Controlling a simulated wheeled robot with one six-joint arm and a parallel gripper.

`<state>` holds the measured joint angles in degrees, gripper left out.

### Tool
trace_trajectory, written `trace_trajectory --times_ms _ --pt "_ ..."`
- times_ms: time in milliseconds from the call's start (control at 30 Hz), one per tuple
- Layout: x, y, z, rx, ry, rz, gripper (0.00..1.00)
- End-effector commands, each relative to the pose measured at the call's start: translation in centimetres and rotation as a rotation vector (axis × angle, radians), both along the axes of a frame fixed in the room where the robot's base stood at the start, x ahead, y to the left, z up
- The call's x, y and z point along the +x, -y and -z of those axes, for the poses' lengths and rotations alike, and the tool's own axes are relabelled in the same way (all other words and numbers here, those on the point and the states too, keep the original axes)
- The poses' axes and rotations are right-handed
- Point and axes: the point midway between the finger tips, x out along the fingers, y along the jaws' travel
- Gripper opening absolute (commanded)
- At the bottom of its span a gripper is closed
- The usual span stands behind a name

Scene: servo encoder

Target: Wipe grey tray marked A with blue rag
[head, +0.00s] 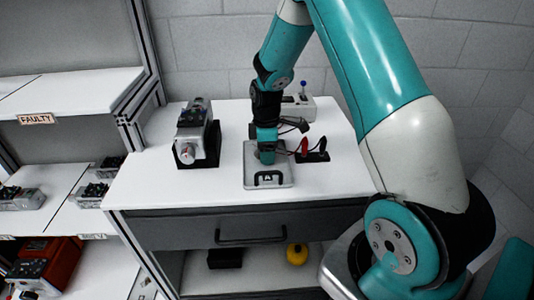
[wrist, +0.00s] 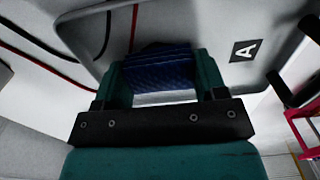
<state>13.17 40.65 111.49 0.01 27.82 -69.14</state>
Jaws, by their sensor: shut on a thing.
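The grey tray (head: 284,182) marked A lies on the white tabletop, with a black handle at its front edge. In the wrist view the tray (wrist: 215,40) fills the upper middle, with its black A label to the right. My gripper (head: 267,157) is low over the back part of the tray. In the wrist view my gripper (wrist: 155,82) is shut on the dark blue rag (wrist: 160,72), which sits between its teal fingers. The rag appears to be at the tray's surface; whether it touches cannot be told. In the head view the rag is hidden by my gripper.
A grey motor-like device (head: 195,140) on a black base stands left of the tray. Red and black probes (head: 306,148) stand to the right. A white box with a blue-tipped lever (head: 300,105) is behind. The tabletop's front right is clear.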

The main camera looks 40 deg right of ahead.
Motion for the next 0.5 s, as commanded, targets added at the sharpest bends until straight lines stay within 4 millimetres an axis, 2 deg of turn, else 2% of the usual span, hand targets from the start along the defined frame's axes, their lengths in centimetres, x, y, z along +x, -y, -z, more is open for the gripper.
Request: trace_trajectory --times_ms 267,500 --pt "0.9 0.6 0.0 0.000 0.000 0.001 0.46" --pt "2.8 1.9 0.2 0.000 0.000 0.001 0.46"
